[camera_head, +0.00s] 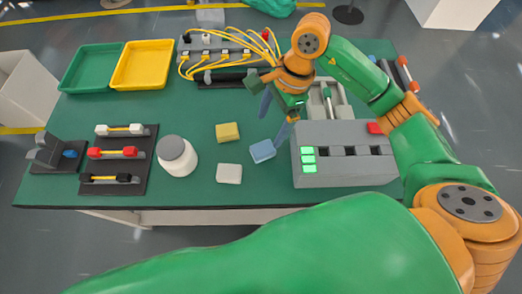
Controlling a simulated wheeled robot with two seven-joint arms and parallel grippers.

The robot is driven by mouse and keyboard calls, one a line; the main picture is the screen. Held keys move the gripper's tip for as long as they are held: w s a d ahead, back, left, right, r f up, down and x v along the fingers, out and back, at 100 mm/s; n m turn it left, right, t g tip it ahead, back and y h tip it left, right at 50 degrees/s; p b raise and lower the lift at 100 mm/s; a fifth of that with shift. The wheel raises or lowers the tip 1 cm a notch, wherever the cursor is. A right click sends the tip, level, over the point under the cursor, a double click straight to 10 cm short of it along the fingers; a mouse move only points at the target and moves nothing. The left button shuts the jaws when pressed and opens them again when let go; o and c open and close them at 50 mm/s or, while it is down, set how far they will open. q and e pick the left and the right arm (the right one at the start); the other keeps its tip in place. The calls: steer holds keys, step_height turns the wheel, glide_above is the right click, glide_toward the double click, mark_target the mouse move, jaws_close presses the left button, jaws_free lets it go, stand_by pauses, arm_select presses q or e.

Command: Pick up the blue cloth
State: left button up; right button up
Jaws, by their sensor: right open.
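The blue cloth (262,151) is a small folded square lying flat on the green table, left of the grey box. A yellow cloth (228,132) and a white cloth (229,173) lie to its left. My right gripper (275,118) points down with its blue fingers apart and nothing between them. Its fingertips are just behind the blue cloth in the picture, the nearer one close to the cloth's upper right corner. I cannot tell whether it touches the cloth. My left gripper is not in view.
The grey box (345,167) with green lit buttons and a red one stands close right of the blue cloth. A white jar (177,156) stands left. Yellow cables (205,62), a green tray (91,68) and a yellow tray (143,65) are at the back.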

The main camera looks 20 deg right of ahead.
mark_target(263, 148)
step_height(263, 148, down, 2)
steer(key=shift+f+b, duration=0.2)
steer(key=shift+b, duration=0.25)
steer(key=shift+a+f, duration=0.15)
steer(key=shift+f, duration=0.2)
steer(key=x, duration=0.2)
steer(key=p+x, duration=0.2)
steer(key=x, duration=0.1)
steer(key=shift+s+f, duration=0.25)
steer(key=shift+f, duration=0.05)
steer(key=shift+w+f, duration=0.1)
steer(key=shift+f, duration=0.1)
jaws_close()
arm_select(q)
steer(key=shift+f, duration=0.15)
arm_select(e)
steer(key=shift+r, duration=0.15)
